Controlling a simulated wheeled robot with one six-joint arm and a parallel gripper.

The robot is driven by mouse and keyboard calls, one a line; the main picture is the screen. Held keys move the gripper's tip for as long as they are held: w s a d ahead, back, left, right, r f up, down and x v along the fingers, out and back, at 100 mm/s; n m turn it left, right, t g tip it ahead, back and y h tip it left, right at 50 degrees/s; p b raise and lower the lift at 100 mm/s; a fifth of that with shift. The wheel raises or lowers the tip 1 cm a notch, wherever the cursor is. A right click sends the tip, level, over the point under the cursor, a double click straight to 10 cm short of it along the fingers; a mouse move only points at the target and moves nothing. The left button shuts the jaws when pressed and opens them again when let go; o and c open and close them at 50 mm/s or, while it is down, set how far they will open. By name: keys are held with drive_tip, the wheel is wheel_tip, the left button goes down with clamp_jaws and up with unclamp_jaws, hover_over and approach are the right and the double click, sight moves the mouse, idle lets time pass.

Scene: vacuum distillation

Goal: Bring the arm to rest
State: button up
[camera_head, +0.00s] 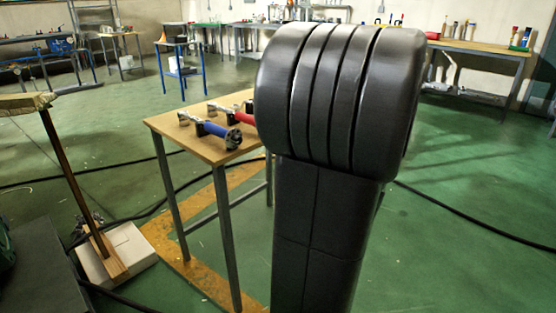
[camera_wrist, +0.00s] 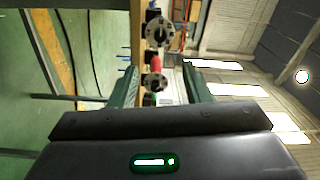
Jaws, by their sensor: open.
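My gripper (camera_wrist: 159,66) shows in the wrist view with two greenish fingers well apart and nothing between them that it holds. In the head view my thick black arm fills the middle and right of centre, and the gripper itself is not seen there. Beyond the fingers, in the wrist view, is the small wooden table (camera_wrist: 136,30), turned on its side. Round metal-ended tools lie on it. The head view shows the same table (camera_head: 168,125) with a blue-handled tool (camera_head: 215,130) and a red-handled tool (camera_head: 230,113), partly hidden by my arm.
A wooden stick stand on a white box (camera_head: 128,250) is at the lower left. Dark cables cross the green floor (camera_head: 470,170). A blue-legged stool (camera_head: 182,70) and workbenches (camera_head: 485,48) stand farther back. Open floor lies to the right.

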drive_tip(key=shift+a, duration=0.1)
drive_tip(key=b+x, duration=0.2)
drive_tip(key=x, duration=1.1)
drive_tip(key=shift+w+a, duration=0.25)
drive_tip(key=shift+s+d, duration=0.35)
drive_tip(key=shift+d, duration=0.05)
drive_tip(key=p, duration=0.2)
approach(240, 139)
drive_tip(key=b+x, duration=0.1)
drive_tip(key=x, duration=0.2)
drive_tip(key=b+x, duration=0.1)
drive_tip(key=x, duration=0.4)
drive_tip(key=shift+w+a+f+b, duration=0.1)
drive_tip(key=shift+a+f+b, duration=0.25)
drive_tip(key=shift+a+b, duration=0.1)
drive_tip(key=m+p, duration=0.1)
drive_tip(key=p, duration=0.1)
drive_tip(key=shift+d+r+p, duration=0.25)
drive_tip(key=shift+r+p, duration=0.1)
drive_tip(key=shift+p, duration=0.05)
drive_tip(key=m+p, duration=0.6)
drive_tip(key=p, duration=0.7)
drive_tip(key=shift+m, duration=0.3)
